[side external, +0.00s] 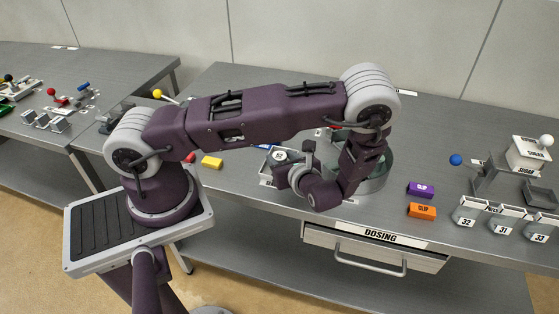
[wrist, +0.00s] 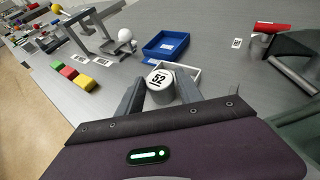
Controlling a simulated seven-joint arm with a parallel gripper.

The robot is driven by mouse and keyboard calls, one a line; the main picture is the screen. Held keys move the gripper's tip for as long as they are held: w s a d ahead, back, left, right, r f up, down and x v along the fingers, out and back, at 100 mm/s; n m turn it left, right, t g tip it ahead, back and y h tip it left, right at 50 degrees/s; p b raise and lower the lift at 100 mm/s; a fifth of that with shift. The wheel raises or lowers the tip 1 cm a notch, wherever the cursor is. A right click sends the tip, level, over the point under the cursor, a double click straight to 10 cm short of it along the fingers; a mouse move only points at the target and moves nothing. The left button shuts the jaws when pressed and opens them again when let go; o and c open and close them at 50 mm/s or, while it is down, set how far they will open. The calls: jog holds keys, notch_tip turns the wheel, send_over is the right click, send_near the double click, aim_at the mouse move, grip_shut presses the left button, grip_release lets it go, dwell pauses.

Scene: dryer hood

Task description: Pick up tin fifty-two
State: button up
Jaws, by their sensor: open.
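Tin fifty-two (wrist: 160,77) is a small pale cylinder with a black "52" on its top. In the wrist view it stands between the two grey fingers of my open gripper (wrist: 158,86), near a white-rimmed tray (wrist: 194,72).
A blue tray (wrist: 166,46) lies just beyond the tin. Red, yellow and green blocks (wrist: 74,77) lie to the left. Purple (side external: 421,189) and orange (side external: 422,211) blocks and several numbered containers (side external: 501,225) are on the right of the bench. A drawer (side external: 372,250) marked DOSING is below.

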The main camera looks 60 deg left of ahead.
jog(key=shift+a, duration=0.15)
grip_shut()
